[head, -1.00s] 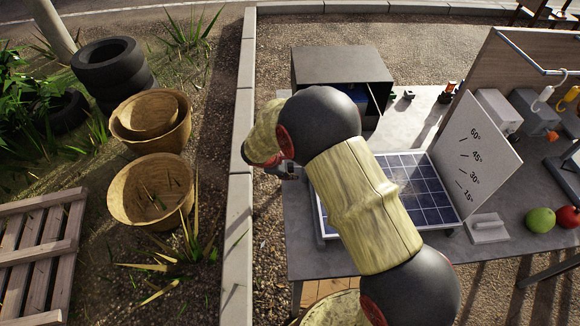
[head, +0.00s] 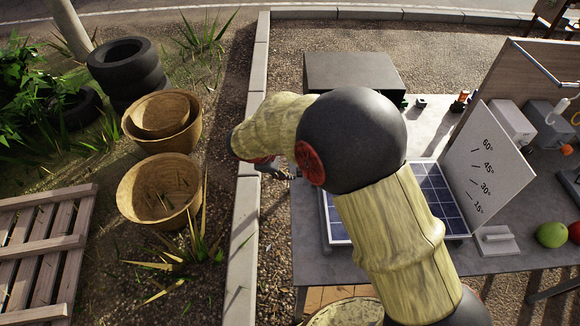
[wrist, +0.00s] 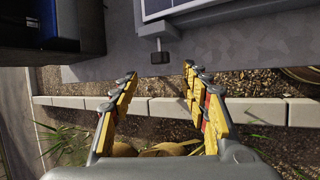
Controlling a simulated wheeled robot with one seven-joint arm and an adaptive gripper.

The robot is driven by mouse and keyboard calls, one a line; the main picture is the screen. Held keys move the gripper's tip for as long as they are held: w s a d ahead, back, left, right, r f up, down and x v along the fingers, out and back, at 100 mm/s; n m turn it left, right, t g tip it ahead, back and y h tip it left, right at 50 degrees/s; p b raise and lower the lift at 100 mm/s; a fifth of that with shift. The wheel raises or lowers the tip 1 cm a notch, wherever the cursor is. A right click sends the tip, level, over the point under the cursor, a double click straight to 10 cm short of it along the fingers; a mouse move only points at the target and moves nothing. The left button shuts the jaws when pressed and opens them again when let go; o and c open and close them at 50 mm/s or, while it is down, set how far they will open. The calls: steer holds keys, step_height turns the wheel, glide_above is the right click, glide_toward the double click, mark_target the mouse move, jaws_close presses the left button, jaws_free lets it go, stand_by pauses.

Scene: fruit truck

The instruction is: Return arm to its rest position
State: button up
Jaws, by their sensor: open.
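My arm crosses the head view from the lower right toward the upper left, in front of the grey table (head: 478,262). In the wrist view my gripper (wrist: 160,75) is open, with its two yellow fingers apart and nothing between them. It hangs beyond the table's edge, over gravel and the kerb. In the head view my gripper is mostly hidden behind my arm.
A solar panel (head: 447,200) and an angle board (head: 490,165) stand on the table, with a dark box (head: 350,72) at its back left. Green and red fruit (head: 552,234) lie at right. Baskets (head: 160,190), tyres (head: 125,65) and a pallet (head: 45,240) stand left of the kerb (head: 247,190).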

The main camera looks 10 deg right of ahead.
steer(key=shift+r, duration=0.1)
stand_by(0.5)
steer(key=s+f+m+g, duration=0.2)
steer(key=s, duration=0.3)
steer(key=s+d+r+m+t+y, duration=0.1)
steer(key=s+r+m, duration=0.5)
steer(key=s+r, duration=0.6)
steer(key=s+d+r+m+t+y, duration=0.2)
steer(key=s+d+r+m+y, duration=0.2)
steer(key=s+r, duration=0.8)
steer(key=shift+s+d+m+y, duration=0.3)
steer(key=shift+s+d+m, duration=0.15)
steer(key=shift+s+m, duration=0.5)
steer(key=shift+w, duration=0.15)
